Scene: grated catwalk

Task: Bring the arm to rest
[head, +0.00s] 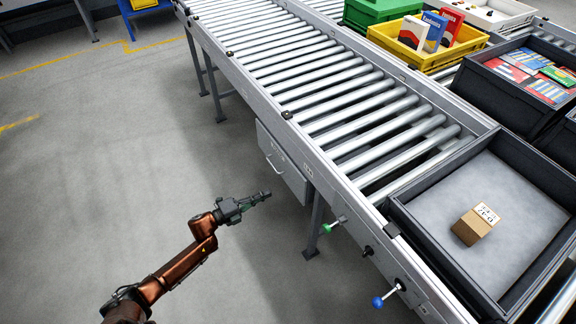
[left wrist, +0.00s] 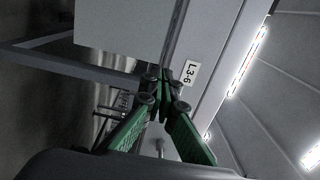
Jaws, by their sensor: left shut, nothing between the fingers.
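My left arm (head: 180,268) comes in from the lower left of the head view, a copper-coloured arm with dark joints. My left gripper (head: 266,194) is at its end, over the bare floor to the left of the roller conveyor. It points right, toward the grey box under the conveyor's side. In the left wrist view the green fingers of the gripper (left wrist: 163,90) meet at their tips, shut and empty. A label reading L3-6 (left wrist: 191,73) shows on a pale surface just beyond them. My right gripper is in neither view.
The roller conveyor (head: 330,110) runs diagonally, with a grey box (head: 283,160) and legs below. A dark tray (head: 420,233) holds a small carton (head: 474,224). A yellow crate (head: 400,48) and a dark bin (head: 478,88) stand behind. The floor (head: 120,150) at left is clear.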

